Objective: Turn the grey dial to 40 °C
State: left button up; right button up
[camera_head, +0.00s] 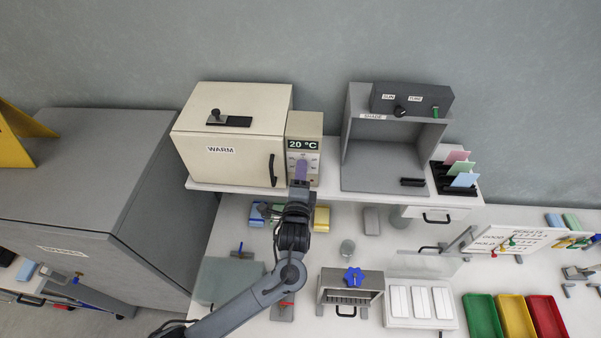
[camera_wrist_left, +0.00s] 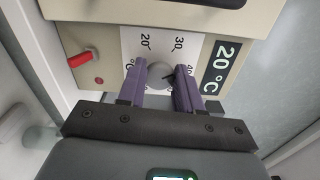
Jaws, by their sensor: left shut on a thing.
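The cream WARM cabinet (camera_head: 230,140) has a control panel on its right side, and the panel's display (camera_head: 302,144) reads 20 °C. My left gripper (camera_head: 300,172) is at the panel and covers the dial in the head view. In the left wrist view, the round grey dial (camera_wrist_left: 160,74) sits between the purple fingers of my left gripper (camera_wrist_left: 159,84), which are shut on it. A printed scale with 20, 30 and 40 surrounds the dial. The dial's pointer setting is partly hidden by the fingers. The display (camera_wrist_left: 222,66) also shows 20 °C in this view. My right gripper is out of view.
A red switch (camera_wrist_left: 80,59) sits on the panel beside the scale. A grey open-fronted box (camera_head: 385,165) stands to the right of the cabinet on the same shelf. Below are a small press with a blue knob (camera_head: 354,277) and coloured trays (camera_head: 480,318).

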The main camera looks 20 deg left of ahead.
pick_arm(q)
jog(key=shift+m, duration=2.9)
jog(key=o, duration=1)
jog(key=shift+o, duration=0.2)
jog(key=b+v, duration=0.2)
jog(key=v, duration=0.8)
jog(key=shift+s, duration=0.35)
